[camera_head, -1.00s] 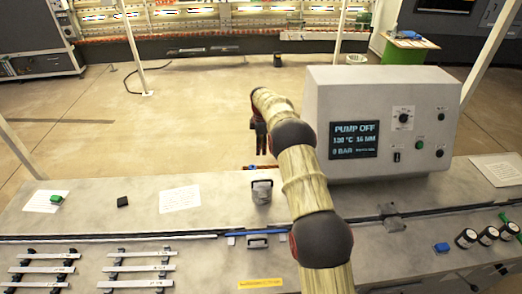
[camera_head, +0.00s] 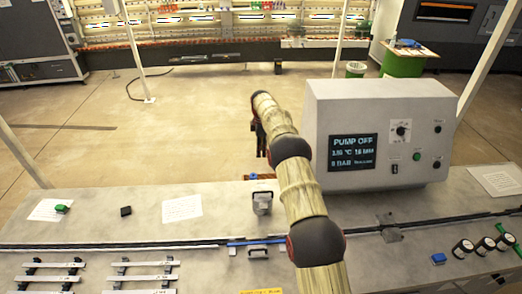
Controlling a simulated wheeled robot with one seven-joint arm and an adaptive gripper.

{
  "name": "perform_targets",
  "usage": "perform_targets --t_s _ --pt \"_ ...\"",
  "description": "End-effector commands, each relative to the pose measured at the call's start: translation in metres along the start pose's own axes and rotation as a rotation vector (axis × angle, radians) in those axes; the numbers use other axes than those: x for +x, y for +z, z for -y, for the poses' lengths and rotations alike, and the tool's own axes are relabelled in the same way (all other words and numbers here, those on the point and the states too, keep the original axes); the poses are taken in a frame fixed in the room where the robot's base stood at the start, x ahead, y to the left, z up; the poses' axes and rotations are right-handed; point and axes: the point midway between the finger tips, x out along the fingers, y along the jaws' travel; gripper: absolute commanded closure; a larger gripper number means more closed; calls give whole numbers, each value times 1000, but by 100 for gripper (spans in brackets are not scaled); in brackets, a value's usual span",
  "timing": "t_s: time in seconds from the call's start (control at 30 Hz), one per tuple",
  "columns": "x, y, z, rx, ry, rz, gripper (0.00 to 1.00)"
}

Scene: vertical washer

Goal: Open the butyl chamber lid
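My arm reaches forward over the grey machine top (camera_head: 110,215). My gripper (camera_head: 261,150) is at its far end, dark, pointing down, and partly hidden by the arm; I cannot tell whether its fingers are open. A small grey block with a dark handle (camera_head: 262,203) stands on the machine top, nearer to me than the gripper and apart from it in the picture. A second dark handle (camera_head: 258,251) sits closer to me, just below a blue strip. No label marks either as the butyl chamber lid, and no part stands visibly raised.
A control box (camera_head: 375,130) reading "PUMP OFF" stands just right of my arm. A dark rail (camera_head: 130,245) runs across the machine top. Several metal bars (camera_head: 50,265) lie at front left, and black-and-white round parts (camera_head: 462,248) at front right. Open floor lies beyond.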

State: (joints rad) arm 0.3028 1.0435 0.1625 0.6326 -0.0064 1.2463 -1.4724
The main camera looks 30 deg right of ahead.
Motion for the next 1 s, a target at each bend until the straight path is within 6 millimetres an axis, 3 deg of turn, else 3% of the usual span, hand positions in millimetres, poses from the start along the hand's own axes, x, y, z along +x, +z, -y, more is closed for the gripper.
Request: perform_targets --t_s 0.47,0.57,1.0 --pt "-4 0 0 0 1 0 73" --pt "-14 0 -1 0 2 0 73" --pt "-97 0 -1 0 1 0 73"
